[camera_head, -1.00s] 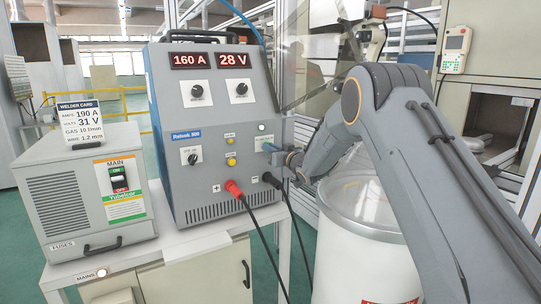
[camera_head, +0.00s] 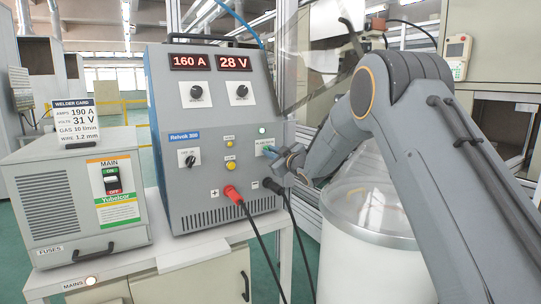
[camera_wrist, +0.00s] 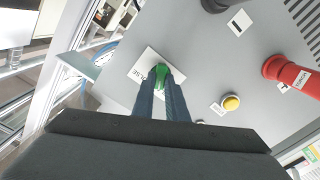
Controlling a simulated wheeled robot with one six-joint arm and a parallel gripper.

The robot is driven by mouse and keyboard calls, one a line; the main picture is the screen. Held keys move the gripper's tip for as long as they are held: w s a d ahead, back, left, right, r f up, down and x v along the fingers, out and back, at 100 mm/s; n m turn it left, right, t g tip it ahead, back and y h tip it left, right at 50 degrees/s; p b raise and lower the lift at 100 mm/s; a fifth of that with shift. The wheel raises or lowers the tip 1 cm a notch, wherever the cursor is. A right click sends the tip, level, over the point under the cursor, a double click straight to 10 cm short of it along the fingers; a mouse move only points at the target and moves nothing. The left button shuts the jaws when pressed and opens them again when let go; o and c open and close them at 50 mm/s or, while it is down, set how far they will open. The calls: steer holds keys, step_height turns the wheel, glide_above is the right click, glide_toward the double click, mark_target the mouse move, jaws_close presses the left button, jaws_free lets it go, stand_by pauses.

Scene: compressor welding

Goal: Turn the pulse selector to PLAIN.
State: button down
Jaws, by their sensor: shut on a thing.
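The pulse selector is a green knob (camera_wrist: 163,72) on a white plate in the wrist view, with lettering ending in "LSE" partly visible. In the head view its plate (camera_head: 263,146) is at the lower right of the welder's (camera_head: 215,110) front. My gripper (camera_wrist: 163,82) has its two blue fingers closed around the green knob. In the head view my gripper (camera_head: 272,154) reaches the selector from the right and covers part of it. The knob's pointing direction cannot be read.
A yellow button (camera_wrist: 230,103) and a red plug (camera_wrist: 285,75) are near the fingers. A black plug with cable (camera_head: 272,186) is just below my gripper. A white drum (camera_head: 350,250) stands under my arm. The main switch box (camera_head: 70,195) is at the left.

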steer(key=shift+f, duration=0.1)
steer(key=c, duration=1.8)
jaws_free()
steer(key=shift+s, duration=0.1)
steer(key=shift+o, duration=0.2)
steer(key=shift+d, duration=0.1)
steer(key=v, duration=0.7)
steer(key=shift+s+d+b, duration=0.15)
steer(key=shift+s+b, duration=0.2)
steer(key=shift+b, duration=0.1)
